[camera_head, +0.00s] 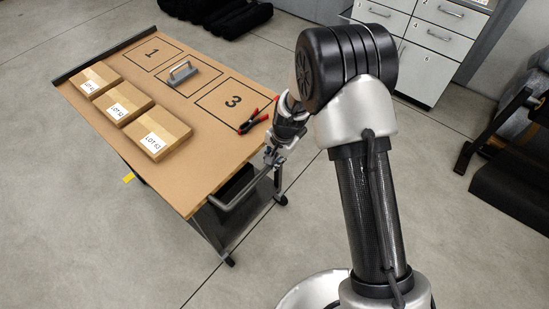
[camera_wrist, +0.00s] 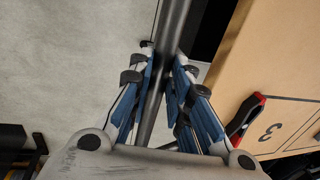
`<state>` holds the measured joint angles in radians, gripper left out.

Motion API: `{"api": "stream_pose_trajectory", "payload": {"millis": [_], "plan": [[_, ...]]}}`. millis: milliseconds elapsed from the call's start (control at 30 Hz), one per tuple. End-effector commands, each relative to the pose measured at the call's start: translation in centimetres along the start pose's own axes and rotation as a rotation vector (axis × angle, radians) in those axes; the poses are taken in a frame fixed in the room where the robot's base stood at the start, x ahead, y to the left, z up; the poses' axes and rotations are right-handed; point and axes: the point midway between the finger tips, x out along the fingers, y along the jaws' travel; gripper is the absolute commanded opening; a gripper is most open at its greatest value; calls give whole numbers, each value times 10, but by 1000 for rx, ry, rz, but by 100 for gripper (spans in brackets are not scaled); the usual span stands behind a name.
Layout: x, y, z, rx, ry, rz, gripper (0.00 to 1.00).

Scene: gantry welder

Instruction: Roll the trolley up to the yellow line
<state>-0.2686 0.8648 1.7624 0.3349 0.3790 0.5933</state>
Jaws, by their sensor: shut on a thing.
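The trolley (camera_head: 205,172) is a wheeled table with a brown top, standing left of centre in the head view. Its grey push handle (camera_head: 246,190) runs along the near end. My gripper (camera_head: 271,154) is at the right part of this handle. In the wrist view the blue-padded fingers of my gripper (camera_wrist: 164,72) are shut around the handle bar (camera_wrist: 173,28). A small piece of yellow (camera_head: 129,178), perhaps part of the yellow line, shows on the floor at the trolley's left side. The rest of it is hidden or out of view.
Cartons (camera_head: 160,134) labelled LOT, a grey-handled tool (camera_head: 181,74) and a red-black clamp (camera_head: 253,121) lie on the trolley top. Grey drawer cabinets (camera_head: 432,45) and dark equipment (camera_head: 515,150) stand right. Black bundles (camera_head: 225,16) lie behind. The left floor is clear.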

Motion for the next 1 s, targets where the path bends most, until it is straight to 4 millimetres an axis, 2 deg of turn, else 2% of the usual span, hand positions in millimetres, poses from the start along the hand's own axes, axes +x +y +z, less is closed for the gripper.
{"api": "stream_pose_trajectory", "payload": {"millis": [133, 167, 433, 767, 867, 1000], "plan": [[-1, -2, -1, 0, 3, -4, 0], [-1, -2, -1, 0, 3, -3, 19], [0, 0, -1, 0, 1, -1, 37], [-1, 0, 0, 0, 0, 0, 38], [-8, 0, 0, 1, 0, -1, 38], [-33, -1, -1, -1, 3, -4, 38]]}}
